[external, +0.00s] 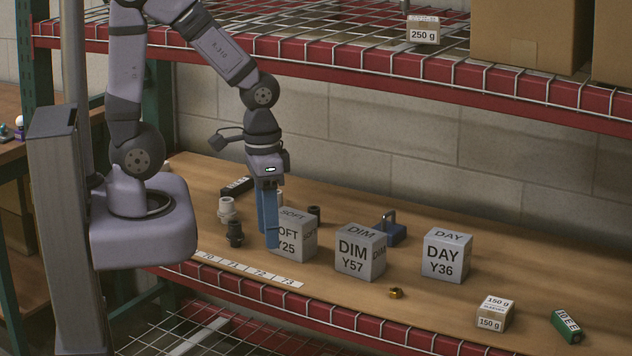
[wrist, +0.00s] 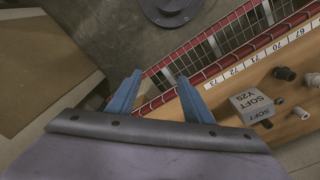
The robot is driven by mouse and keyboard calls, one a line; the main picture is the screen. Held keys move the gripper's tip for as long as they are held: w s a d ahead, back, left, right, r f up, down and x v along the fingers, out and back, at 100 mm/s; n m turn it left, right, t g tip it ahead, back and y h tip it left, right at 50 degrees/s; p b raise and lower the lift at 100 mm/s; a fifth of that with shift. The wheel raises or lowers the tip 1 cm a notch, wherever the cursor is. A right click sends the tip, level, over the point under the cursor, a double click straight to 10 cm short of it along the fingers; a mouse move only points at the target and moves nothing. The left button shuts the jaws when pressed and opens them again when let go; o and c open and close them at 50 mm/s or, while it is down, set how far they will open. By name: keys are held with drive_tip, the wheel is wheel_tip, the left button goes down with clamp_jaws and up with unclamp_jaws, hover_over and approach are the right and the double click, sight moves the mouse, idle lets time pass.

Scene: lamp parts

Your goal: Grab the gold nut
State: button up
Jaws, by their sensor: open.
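The gold nut (external: 395,293) lies on the wooden shelf in front of the DIM and DAY boxes, near the shelf's front edge. It does not show in the wrist view. My gripper (external: 268,245) has blue fingers pointing down, in front of the SOFT box and well left of the nut. In the wrist view my gripper (wrist: 160,76) is open, with nothing between the fingers.
The SOFT box (external: 296,239), DIM box (external: 360,252) and DAY box (external: 447,256) stand in a row. A small carton (external: 495,313) and green block (external: 567,326) lie right. A numbered strip (external: 250,271) runs along the front.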

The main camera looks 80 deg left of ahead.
sight(394, 291)
drive_tip(key=w+d+f+n+t+b, duration=0.2)
drive_tip(key=w+d+f+t+b, duration=0.2)
drive_tip(key=w+f, duration=0.5)
drive_tip(key=w+d+f+n+t+b, duration=0.25)
drive_tip(key=w+f+b, duration=0.25)
drive_tip(key=w, duration=0.8)
drive_tip(key=w+f+t+y+b, duration=0.1)
drive_tip(key=f, duration=0.1)
drive_tip(key=w+a+f+n+t+y+b, duration=0.1)
drive_tip(key=f+y, duration=0.1)
drive_tip(key=w+a+f+n+t+y+b, duration=0.1)
drive_tip(key=f+y, duration=0.1)
drive_tip(key=shift+w+a+n, duration=0.25)
drive_tip(key=shift+w, duration=0.1)
drive_tip(key=s+a+y+b, duration=0.1)
drive_tip(key=a+f+n+t+y+b, duration=0.1)
drive_tip(key=y, duration=0.1)
drive_tip(key=s+a+y+b, duration=0.1)
drive_tip(key=y, duration=0.1)
drive_tip(key=shift+s+a+f+n, duration=0.3)
drive_tip(key=shift+a+f, duration=0.1)
drive_tip(key=shift+s+a+r+t+y+b, duration=0.15)
drive_tip(key=shift+s+a+t+y+b, duration=0.3)
drive_tip(key=shift+y, duration=0.45)
drive_tip(key=shift+p+x, duration=0.75)
drive_tip(key=shift+x, duration=2.8)
drive_tip(key=shift+s+a, duration=0.15)
drive_tip(key=shift+s, duration=0.05)
drive_tip(key=shift+c, duration=0.7)
drive_tip(key=c, duration=1)
